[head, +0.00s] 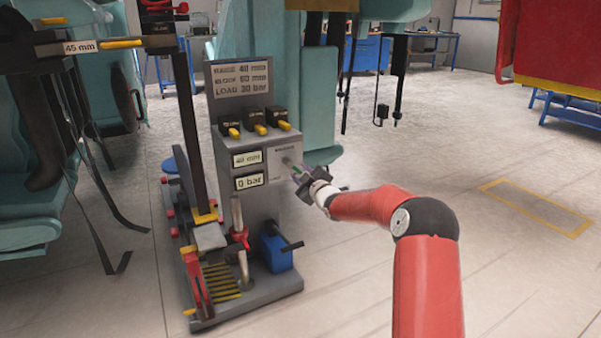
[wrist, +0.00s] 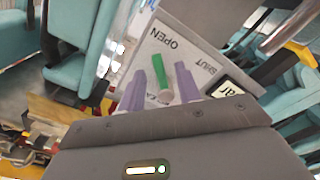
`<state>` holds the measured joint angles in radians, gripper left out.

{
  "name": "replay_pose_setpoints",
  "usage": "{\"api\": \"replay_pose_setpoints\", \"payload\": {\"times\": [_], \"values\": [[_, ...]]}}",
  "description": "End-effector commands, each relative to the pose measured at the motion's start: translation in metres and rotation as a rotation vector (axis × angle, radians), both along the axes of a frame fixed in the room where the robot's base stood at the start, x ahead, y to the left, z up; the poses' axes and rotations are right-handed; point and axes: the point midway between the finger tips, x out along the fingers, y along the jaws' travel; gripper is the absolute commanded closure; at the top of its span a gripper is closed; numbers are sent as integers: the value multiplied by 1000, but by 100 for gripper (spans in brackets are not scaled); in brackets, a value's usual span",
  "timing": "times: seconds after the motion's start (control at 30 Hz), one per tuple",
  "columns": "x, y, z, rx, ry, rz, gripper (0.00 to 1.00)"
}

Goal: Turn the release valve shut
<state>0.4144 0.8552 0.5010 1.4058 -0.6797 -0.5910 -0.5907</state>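The release valve has a green handle (wrist: 158,78) on a white plate lettered OPEN and SHUT in the wrist view. The handle points from its grey hub toward the OPEN side, away from SHUT. My gripper (wrist: 161,80) has its two purple fingers apart, one on each side of the handle, with visible gaps; it looks open. Whether the fingers reach its depth is unclear. In the head view my gripper (head: 301,178) is at the right side of the grey press cabinet's front (head: 262,182), and largely hides the valve.
The cabinet displays read 40 mm and 0 bar (head: 249,182). Yellow-tipped levers (head: 259,129) sit above. A blue box with a black handle (head: 276,251) stands below on the base. Teal seats flank it at left. Floor to the right is clear.

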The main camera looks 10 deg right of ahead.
Motion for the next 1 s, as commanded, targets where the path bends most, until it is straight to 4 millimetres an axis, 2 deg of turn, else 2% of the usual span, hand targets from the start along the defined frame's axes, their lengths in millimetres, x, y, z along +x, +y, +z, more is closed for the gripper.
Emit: {"api": "replay_pose_setpoints", "payload": {"times": [0.2, 0.47, 0.73, 1.0], "values": [[15, 5, 0, -1, 1, 0, 66], [16, 5, 0, -2, 2, -1, 66], [16, 5, 0, -1, 2, -1, 100], [16, 5, -1, 8, 5, -1, 100]]}}
